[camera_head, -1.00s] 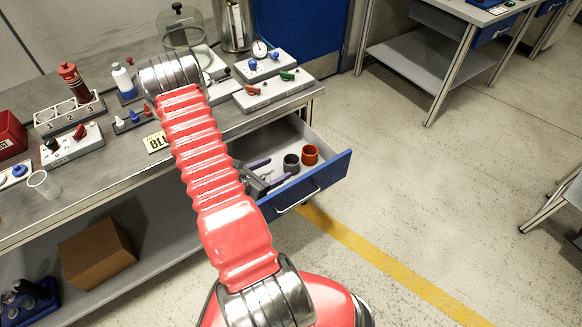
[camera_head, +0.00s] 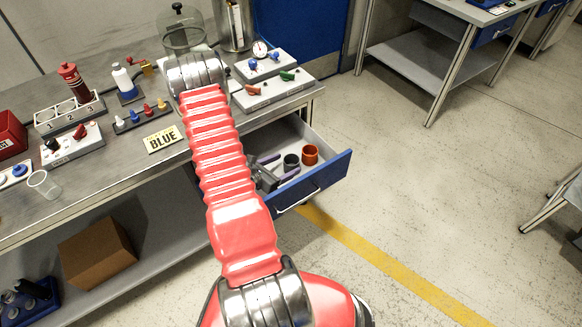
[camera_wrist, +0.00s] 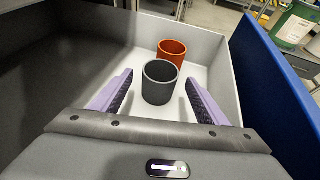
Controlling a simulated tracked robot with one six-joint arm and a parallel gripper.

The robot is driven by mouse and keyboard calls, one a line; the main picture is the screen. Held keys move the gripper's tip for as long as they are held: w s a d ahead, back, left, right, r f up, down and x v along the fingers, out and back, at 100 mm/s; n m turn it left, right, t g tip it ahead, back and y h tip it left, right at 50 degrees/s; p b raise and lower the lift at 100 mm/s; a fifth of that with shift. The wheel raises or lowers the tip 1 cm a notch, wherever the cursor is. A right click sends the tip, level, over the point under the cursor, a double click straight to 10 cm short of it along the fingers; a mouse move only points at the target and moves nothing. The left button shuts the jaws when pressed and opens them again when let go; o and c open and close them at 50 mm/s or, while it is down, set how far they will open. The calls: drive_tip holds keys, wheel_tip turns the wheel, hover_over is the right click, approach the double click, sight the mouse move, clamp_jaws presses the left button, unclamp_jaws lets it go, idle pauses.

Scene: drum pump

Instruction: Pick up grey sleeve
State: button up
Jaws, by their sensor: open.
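The grey sleeve (camera_wrist: 157,88) is a dark, open-topped ring standing upright on the floor of the open drawer (camera_wrist: 212,45). In the wrist view it sits between and slightly ahead of the purple fingers of my gripper (camera_wrist: 158,100). The fingers are spread, with a gap on each side of the sleeve. In the head view the grey sleeve (camera_head: 291,162) stands just beyond my fingertips (camera_head: 279,167). An orange sleeve (camera_wrist: 172,52) stands right behind it, and also shows in the head view (camera_head: 309,154). The arm hides part of my gripper there.
The drawer's blue front (camera_head: 318,183) stands out from the bench (camera_head: 105,178). Its pale walls surround the sleeves closely. Valve blocks (camera_head: 270,92) and a yellow "BLUE" card (camera_head: 163,139) lie on the bench top. The floor right of the drawer is clear.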

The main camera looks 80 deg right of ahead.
drive_tip(key=shift+x, duration=1.15)
drive_tip(key=shift+c, duration=0.5)
drive_tip(key=c, duration=1)
drive_tip(key=shift+r, duration=0.2)
drive_tip(key=shift+r, duration=4.85)
